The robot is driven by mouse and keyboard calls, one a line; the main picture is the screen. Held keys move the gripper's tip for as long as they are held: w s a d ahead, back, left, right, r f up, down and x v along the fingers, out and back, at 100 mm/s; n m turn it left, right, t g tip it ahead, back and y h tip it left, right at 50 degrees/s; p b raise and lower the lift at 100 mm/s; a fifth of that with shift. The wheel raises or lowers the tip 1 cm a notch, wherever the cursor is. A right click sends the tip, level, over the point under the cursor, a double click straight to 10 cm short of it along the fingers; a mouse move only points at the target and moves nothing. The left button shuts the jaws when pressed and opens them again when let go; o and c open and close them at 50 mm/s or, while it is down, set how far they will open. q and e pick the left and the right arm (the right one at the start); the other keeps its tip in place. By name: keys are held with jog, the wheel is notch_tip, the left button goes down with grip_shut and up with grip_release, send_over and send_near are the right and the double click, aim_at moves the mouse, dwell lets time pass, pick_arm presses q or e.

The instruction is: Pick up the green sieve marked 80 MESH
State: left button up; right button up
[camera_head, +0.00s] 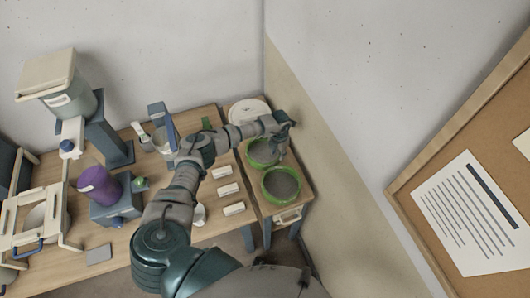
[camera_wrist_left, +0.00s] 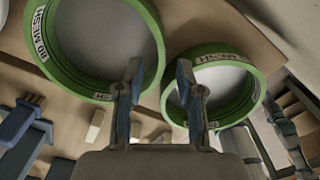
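Two green-rimmed sieves stand side by side on a small wooden side table: a rear sieve (camera_head: 262,152) and a front sieve (camera_head: 281,198). In the left wrist view one large green sieve (camera_wrist_left: 72,82) fills the upper left and another (camera_wrist_left: 258,80) lies at the right. My left gripper (camera_head: 285,121) is above the rear sieve. In the wrist view its two fingers (camera_wrist_left: 158,68) are spread and empty, overlapping the neighbouring rims; contact cannot be told. My right gripper is not in view.
A round white disc (camera_head: 248,111) lies behind the sieves. The wall (camera_head: 320,170) is close on the right.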

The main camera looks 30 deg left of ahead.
aim_at(277, 158)
pick_arm(q)
jog(key=f, duration=0.2)
jog(key=a+f, duration=0.1)
jog(key=f, duration=0.2)
jog(key=shift+s, duration=0.1)
jog(key=shift+d+f, duration=0.15)
jog(key=shift+d, duration=0.25)
jog(key=shift+d+r, duration=0.1)
jog(key=shift+r, duration=0.1)
grip_shut()
jog(key=shift+a+f, duration=0.1)
jog(key=shift+a, duration=0.3)
